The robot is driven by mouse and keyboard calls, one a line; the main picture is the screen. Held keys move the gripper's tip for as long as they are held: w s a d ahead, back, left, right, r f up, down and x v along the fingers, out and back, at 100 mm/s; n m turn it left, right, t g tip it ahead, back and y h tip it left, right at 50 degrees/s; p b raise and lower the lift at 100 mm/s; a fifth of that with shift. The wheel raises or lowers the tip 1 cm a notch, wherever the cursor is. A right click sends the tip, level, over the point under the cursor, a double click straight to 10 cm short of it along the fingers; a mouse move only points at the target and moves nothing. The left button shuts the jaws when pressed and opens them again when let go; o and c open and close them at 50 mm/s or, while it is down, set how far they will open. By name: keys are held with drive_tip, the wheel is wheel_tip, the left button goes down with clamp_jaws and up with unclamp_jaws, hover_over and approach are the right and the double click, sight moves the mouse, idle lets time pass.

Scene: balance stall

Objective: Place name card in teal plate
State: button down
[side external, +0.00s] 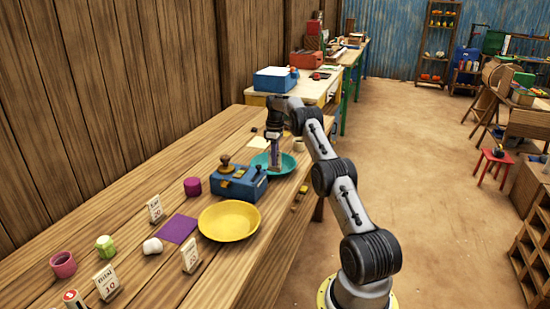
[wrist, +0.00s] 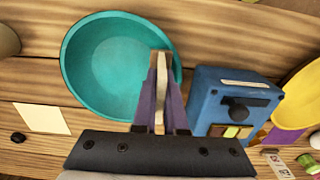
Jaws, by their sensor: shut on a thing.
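The teal plate (side external: 289,161) is a round, shallow bowl on the wooden table, behind the blue box. It fills the upper left of the wrist view (wrist: 108,72), and its visible inside is empty. My gripper (side external: 276,166) points down at the plate. In the wrist view its purple fingers (wrist: 161,105) are shut on a thin tan card (wrist: 160,60), seen nearly edge-on, which I take to be the name card. The card overlaps the plate's right rim in that view. I cannot tell its height above the plate or whether it touches.
A blue box (side external: 238,182) with a knob stands close to the plate, with a yellow plate (side external: 229,220) beyond it. Several standing number cards, cups and a purple mat (side external: 178,229) lie at the front left. A pale paper square (wrist: 42,118) lies beside the teal plate.

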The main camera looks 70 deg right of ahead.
drive_tip(key=c, duration=1)
unclamp_jaws()
